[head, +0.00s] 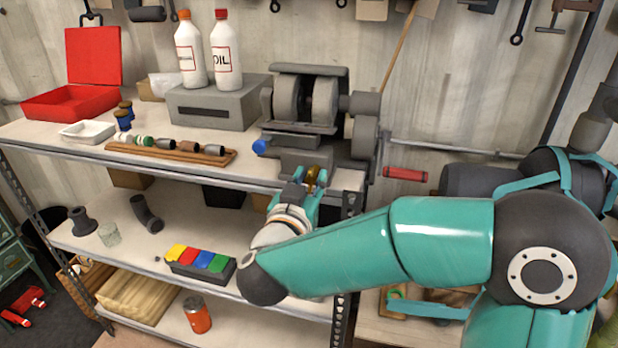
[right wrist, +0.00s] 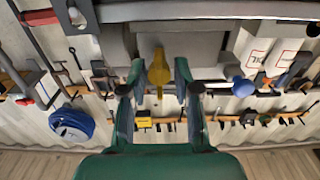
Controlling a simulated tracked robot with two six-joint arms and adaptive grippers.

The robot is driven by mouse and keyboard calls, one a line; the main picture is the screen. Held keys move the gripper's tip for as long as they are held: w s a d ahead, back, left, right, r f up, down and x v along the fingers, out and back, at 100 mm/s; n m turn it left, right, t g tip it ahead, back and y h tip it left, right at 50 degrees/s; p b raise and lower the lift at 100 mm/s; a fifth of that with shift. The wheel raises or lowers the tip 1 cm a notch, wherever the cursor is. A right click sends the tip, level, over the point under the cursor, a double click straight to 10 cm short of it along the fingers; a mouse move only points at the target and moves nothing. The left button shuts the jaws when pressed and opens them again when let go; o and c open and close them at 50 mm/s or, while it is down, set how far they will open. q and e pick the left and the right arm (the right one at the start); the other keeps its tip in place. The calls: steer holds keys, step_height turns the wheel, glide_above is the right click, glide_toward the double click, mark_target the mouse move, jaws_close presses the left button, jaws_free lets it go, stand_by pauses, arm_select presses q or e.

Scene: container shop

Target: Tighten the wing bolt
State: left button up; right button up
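The wing bolt is a brass-yellow piece on the front of the grey bench grinder (head: 305,100). In the head view the bolt (head: 312,177) shows small, between the fingertips of my right gripper (head: 309,182). In the right wrist view the bolt (right wrist: 158,70) stands between the two green fingers of the right gripper (right wrist: 160,66), with a visible gap on each side. That gripper is open around the bolt and not closed on it. My right arm covers part of the shelf below the grinder. My left gripper is not in view.
A blue knob (head: 260,147) is on the grinder's left side. Left of it are a wooden rack (head: 170,153) of small fittings, two oil bottles (head: 226,45) on a grey box, and a red open case (head: 92,75). A lower shelf holds a colored block tray (head: 200,263).

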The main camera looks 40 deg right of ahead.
jaws_close()
stand_by(0.3)
